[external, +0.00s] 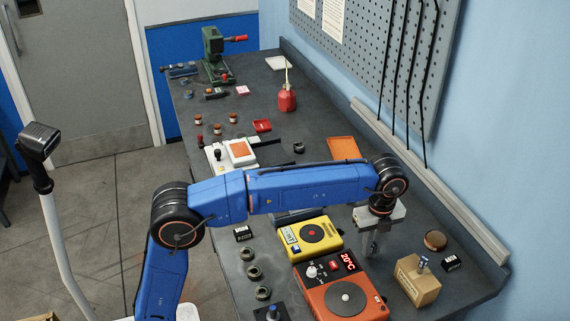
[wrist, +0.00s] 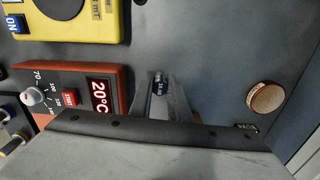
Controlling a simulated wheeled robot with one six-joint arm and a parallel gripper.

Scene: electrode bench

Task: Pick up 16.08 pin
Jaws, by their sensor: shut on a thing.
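My gripper (external: 369,250) hangs over the bench to the right of the yellow device in the external view. In the wrist view my gripper (wrist: 160,88) is shut on a small dark pin (wrist: 159,84) with pale marks between the fingertips. Its marks are too small to read, so I cannot confirm that it is the 16.08 pin. In the external view the fingers hide it. A wooden block (external: 416,283) with a blue-grey piece (external: 422,263) standing in its top is at the right front.
The orange 20°C hot plate (external: 372,302) and yellow device (external: 296,250) stand left of my gripper. A round brown disc (external: 435,240) and a small black label block (external: 451,262) lie to the right. A pegboard wall (external: 375,50) bounds the back.

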